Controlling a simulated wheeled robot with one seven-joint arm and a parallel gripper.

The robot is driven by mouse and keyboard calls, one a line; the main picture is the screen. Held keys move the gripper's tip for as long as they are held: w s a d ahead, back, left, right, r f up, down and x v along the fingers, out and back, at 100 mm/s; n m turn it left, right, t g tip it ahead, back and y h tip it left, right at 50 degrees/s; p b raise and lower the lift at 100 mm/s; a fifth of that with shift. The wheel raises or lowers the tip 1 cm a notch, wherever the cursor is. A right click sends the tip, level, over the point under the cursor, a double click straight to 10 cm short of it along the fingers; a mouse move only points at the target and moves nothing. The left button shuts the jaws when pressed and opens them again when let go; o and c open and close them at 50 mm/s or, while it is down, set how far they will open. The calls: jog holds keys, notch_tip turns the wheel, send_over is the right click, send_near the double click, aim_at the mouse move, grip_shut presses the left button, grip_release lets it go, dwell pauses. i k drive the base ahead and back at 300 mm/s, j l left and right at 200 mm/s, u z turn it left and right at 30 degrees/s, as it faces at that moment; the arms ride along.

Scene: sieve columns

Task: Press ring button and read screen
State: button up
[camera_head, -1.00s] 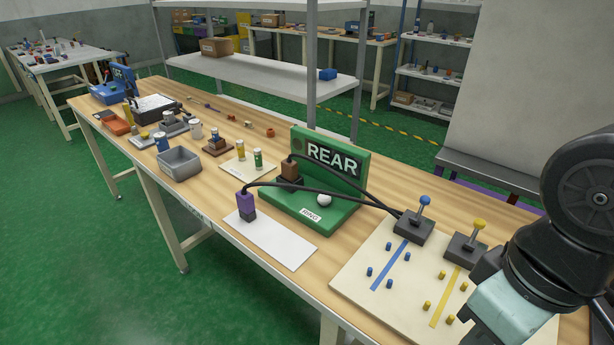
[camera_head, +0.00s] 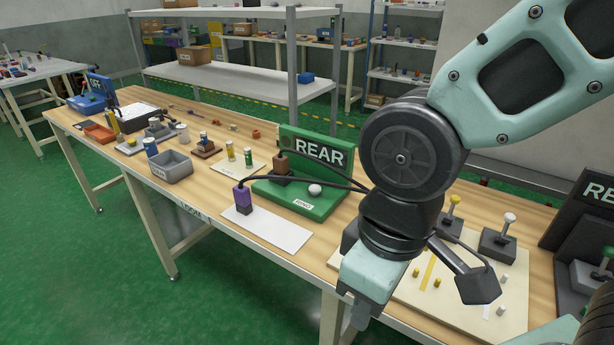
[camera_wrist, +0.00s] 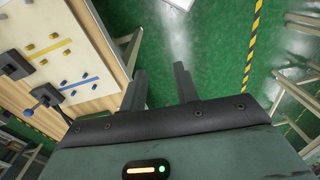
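A green stand (camera_head: 272,190) sits on the wooden bench in the head view. Its upright back holds a dark screen (camera_head: 318,152) reading REAR in white. A round white button (camera_head: 315,190) sits on its base, behind a white label (camera_head: 303,203) that seems to read RING. My gripper (camera_head: 355,315) is at the bench's front edge, right of and nearer than the stand, not touching it. In the wrist view its two fingers (camera_wrist: 161,78) are apart with only green floor between them. The stand is not clearly visible in the wrist view.
A brown plug (camera_head: 281,166) stands by the screen and a purple plug (camera_head: 243,200) on a white mat (camera_head: 268,232), both with black cables. A lever board (camera_head: 508,298) lies to the right, partly behind my arm. A grey bin (camera_head: 170,167) stands left.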

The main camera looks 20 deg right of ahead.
aim_at(315, 190)
jog(key=i+j+z, duration=0.1)
jog(key=j, duration=0.25)
jog(key=i+j+z, duration=0.1)
jog(key=i+j, duration=0.15)
jog(key=i+j+z, duration=0.1)
jog(key=j, duration=0.4)
jog(key=i+j+z, duration=0.1)
jog(key=j, duration=0.25)
jog(key=i+j+z, duration=0.1)
jog(key=i+j, duration=0.15)
jog(key=j, duration=0.15)
